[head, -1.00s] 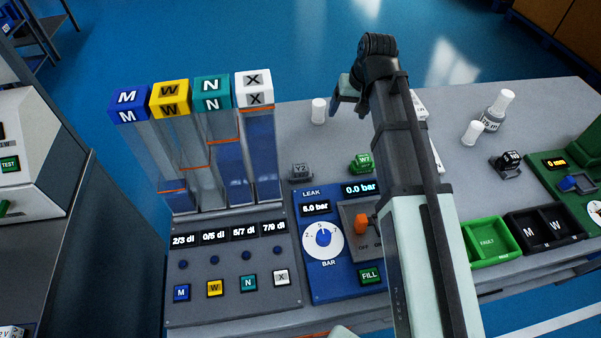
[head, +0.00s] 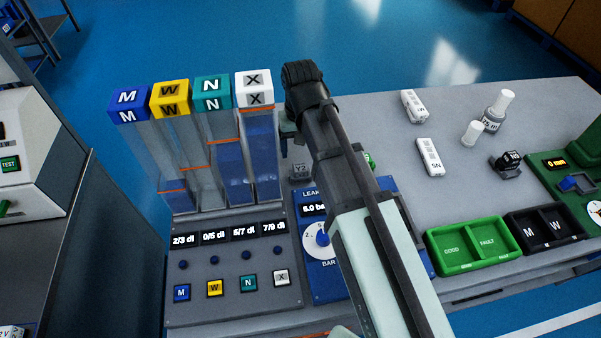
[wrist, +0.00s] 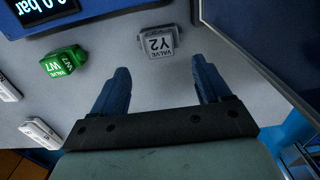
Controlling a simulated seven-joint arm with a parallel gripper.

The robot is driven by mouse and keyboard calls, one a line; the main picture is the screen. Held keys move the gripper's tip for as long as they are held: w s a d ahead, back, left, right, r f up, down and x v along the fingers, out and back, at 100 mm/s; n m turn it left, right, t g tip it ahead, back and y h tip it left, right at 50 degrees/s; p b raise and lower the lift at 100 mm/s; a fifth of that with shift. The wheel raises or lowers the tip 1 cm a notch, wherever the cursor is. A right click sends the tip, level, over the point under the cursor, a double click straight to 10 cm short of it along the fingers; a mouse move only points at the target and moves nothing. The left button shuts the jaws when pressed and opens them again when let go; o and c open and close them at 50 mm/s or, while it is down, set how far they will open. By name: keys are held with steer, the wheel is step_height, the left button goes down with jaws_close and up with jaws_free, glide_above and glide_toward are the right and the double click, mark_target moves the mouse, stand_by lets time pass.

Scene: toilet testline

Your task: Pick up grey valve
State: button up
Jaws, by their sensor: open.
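The grey valve (head: 301,170), marked Y2, stands on the grey table just behind the blue leak panel and right of the clear columns. In the wrist view the grey valve (wrist: 158,42) is ahead of my gripper, roughly between the lines of the two fingers and apart from them. My gripper (wrist: 160,84) is open and empty. In the head view my arm covers most of the gripper, with one finger showing beside the rightmost column, above and behind the valve.
The clear columns with coloured caps (head: 254,90) rise close on the left. White parts (head: 430,157), a white cylinder (head: 473,133) and a black valve (head: 507,165) are on the right. Green bins (head: 474,244) stand in front.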

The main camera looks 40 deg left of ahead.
mark_target(301, 167)
steer(key=shift+f, duration=2.15)
steer(key=shift+s+d+f, duration=0.1)
steer(key=shift+s+f, duration=0.05)
steer(key=shift+f, duration=1.15)
steer(key=shift+s+d+f, duration=0.1)
steer(key=shift+f, duration=1.2)
steer(key=shift+c, duration=0.4)
steer(key=c, duration=0.8)
steer(key=shift+r, duration=0.1)
steer(key=shift+c, duration=0.2)
